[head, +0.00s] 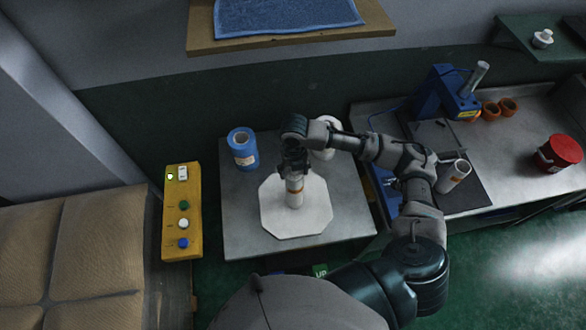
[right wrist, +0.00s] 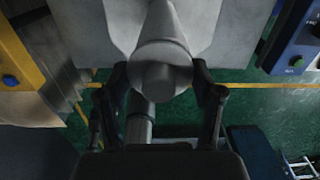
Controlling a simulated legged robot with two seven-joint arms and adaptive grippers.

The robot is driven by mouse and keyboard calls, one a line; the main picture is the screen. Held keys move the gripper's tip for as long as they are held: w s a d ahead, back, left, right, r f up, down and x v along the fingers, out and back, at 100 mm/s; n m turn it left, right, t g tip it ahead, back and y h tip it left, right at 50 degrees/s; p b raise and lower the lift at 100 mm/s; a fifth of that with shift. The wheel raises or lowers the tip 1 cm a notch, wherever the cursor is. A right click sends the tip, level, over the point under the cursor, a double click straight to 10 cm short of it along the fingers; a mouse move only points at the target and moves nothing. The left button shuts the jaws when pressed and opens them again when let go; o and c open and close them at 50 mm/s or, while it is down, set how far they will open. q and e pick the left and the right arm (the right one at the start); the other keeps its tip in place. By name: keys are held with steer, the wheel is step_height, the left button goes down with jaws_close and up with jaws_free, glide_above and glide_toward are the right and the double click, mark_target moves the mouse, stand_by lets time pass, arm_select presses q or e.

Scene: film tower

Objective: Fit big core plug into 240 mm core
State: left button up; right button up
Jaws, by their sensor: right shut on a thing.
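A white core with an orange band (head: 294,192) stands upright on a pale octagonal board (head: 285,222). My right gripper (head: 293,168) is directly over the core's top end, pointing down. In the right wrist view, my right gripper (right wrist: 159,76) is shut on a grey round stepped piece, which looks like the big core plug (right wrist: 158,78). In the head view the gripper hides the plug, so I cannot tell whether it is seated in the core or just above it. Another white core with a band (head: 455,175) is on the right bench's dark mat. My left gripper is not in view.
A blue roll (head: 242,148) and a white roll (head: 328,150) stand behind the board on the grey table (head: 235,205). A yellow button box (head: 181,215) is at left. A blue press (head: 440,95), orange rings (head: 499,108) and a red tin (head: 559,153) are at right.

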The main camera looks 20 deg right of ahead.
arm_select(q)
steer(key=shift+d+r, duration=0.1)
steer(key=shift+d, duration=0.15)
arm_select(e)
steer(key=shift+s+d+f, duration=0.1)
steer(key=shift+d+f, duration=0.1)
steer(key=shift+d, duration=0.05)
steer(key=shift+a, duration=0.2)
steer(key=o, duration=1.3)
